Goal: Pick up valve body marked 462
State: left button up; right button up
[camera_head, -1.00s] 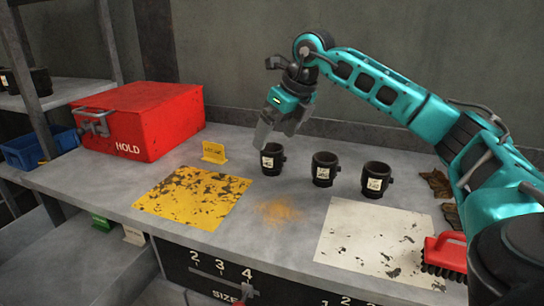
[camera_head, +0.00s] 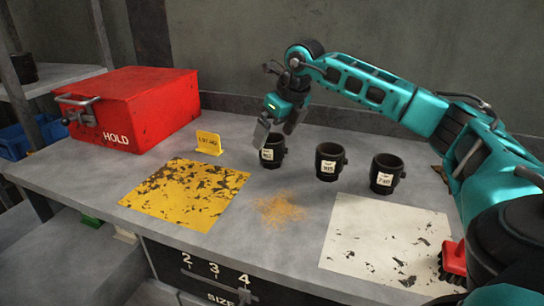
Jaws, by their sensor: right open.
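Three black, cup-shaped valve bodies with white tags stand upright in a row on the grey bench: a left one (camera_head: 273,160), a middle one (camera_head: 328,165) and a right one (camera_head: 386,177). The tag numbers are too small to read surely, so I cannot tell which is 462. My right gripper (camera_head: 277,131) is open and points down at the left valve body, with its fingers about its rim. One finger overlaps the rim's left part; the other shows at its right. I cannot tell whether they touch it. My left gripper is out of view.
A red HOLD box (camera_head: 135,108) stands at the back left, with a yellow tag stand (camera_head: 208,143) beside it. A worn yellow mat (camera_head: 185,194) and a white mat (camera_head: 385,240) lie in front. A red brush (camera_head: 453,260) is at the right, beside my arm.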

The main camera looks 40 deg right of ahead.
aim_at(270, 149)
jog(key=x, duration=0.3)
jog(key=s+b+x, duration=0.1)
jog(key=x, duration=0.1)
jog(key=shift+a+f, duration=0.3)
jog(key=shift+a, duration=0.05)
jog(key=shift+w+r, duration=0.1)
jog(key=shift+r, duration=0.05)
jog(key=c, duration=1.4)
